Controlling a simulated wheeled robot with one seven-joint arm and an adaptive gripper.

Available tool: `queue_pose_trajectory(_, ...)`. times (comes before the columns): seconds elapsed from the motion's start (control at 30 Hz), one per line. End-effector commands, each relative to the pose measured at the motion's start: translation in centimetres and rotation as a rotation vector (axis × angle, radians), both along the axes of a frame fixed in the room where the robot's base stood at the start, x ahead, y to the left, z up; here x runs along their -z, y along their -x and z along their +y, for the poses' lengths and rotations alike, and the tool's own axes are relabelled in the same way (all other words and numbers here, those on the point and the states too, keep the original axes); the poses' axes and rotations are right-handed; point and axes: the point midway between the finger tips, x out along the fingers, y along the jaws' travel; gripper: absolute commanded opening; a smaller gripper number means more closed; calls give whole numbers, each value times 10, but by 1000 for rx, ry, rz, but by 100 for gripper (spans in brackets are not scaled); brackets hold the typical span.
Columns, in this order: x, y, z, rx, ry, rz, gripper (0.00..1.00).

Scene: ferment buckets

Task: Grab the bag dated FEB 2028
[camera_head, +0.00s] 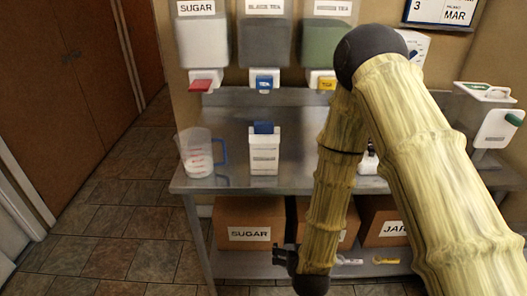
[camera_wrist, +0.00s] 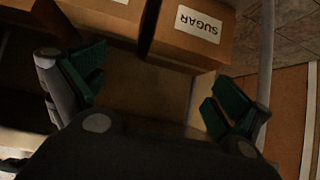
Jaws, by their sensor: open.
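No bag with a readable FEB 2028 date shows in either view. My gripper (camera_head: 281,254) hangs low at the front of the steel table, by the lower shelf, beside the cardboard box marked SUGAR (camera_head: 249,233). In the wrist view my gripper (camera_wrist: 158,92) is open, with its green-padded fingers wide apart and nothing between them. The SUGAR box (camera_wrist: 192,32) shows beyond the fingers, tilted in the picture. My arm hides part of the table and shelf.
The steel table (camera_head: 226,140) carries a clear jug (camera_head: 196,153) and a white carton with a blue cap (camera_head: 264,152). Dispensers labelled SUGAR (camera_head: 203,42) and BLACK TEA (camera_head: 264,40) hang above. A JAR box (camera_head: 385,228) is on the lower shelf. Floor (camera_head: 110,200) is clear at left.

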Motion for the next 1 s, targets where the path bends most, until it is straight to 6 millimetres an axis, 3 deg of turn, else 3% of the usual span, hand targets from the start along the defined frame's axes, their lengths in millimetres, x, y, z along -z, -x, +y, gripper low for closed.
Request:
queue_pose_trajectory(0.03,-36,-27,18,-3,-3,-104,100)
queue_pose_trajectory(0.1,-82,-56,38,-1,-2,-239,100)
queue_pose_trajectory(0.2,-143,-83,64,8,-3,-406,100)
queue_pose_trajectory(0.3,-193,-99,83,22,-3,-536,100)
queue_pose_trajectory(0.4,-227,-106,96,32,-2,-625,100)
queue_pose_trajectory(0.6,-253,-117,104,44,-2,-691,100)
queue_pose_trajectory(1.0,-253,-163,103,44,-1,-690,100)
